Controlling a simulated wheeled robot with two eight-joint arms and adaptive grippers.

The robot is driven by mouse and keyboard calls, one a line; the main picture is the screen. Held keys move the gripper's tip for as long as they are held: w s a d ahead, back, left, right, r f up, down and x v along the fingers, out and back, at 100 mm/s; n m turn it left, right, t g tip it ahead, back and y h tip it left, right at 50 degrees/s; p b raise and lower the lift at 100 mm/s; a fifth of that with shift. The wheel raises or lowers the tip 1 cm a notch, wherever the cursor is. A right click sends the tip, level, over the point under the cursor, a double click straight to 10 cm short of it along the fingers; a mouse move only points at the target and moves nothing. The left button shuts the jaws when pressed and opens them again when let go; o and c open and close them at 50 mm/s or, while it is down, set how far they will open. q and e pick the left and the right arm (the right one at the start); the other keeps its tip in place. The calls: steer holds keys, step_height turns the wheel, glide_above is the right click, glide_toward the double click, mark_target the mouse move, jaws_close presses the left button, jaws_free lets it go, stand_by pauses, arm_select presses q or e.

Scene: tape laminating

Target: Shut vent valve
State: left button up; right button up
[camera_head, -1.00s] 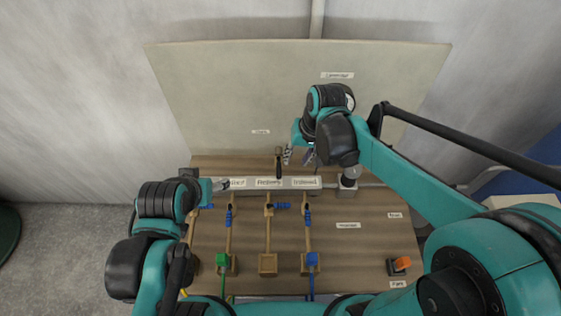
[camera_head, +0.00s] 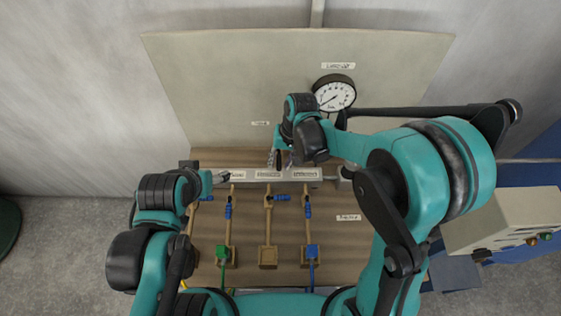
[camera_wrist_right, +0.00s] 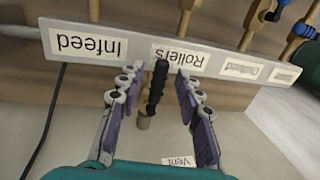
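The vent valve's black handle (camera_wrist_right: 157,85) on a tan stem stands near the "Vent" label (camera_wrist_right: 178,161), seen upside down in the right wrist view. My right gripper (camera_wrist_right: 168,88) is open, with its purple-padded fingers on either side of the handle and a visible gap to each. In the head view my right gripper (camera_head: 283,160) is at the base of the back panel, and its wrist mostly hides the valve. My left gripper (camera_head: 222,179) is at the left end of the labelled grey bar; its finger opening is too small to tell.
The grey bar (camera_wrist_right: 115,48) carries labels beside the handle. Pipes with blue valve levers (camera_head: 308,210) run along the brown board (camera_head: 335,240). A round gauge (camera_head: 335,93) is on the back panel (camera_head: 210,90). A control box (camera_head: 500,220) stands at the right.

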jaws_close()
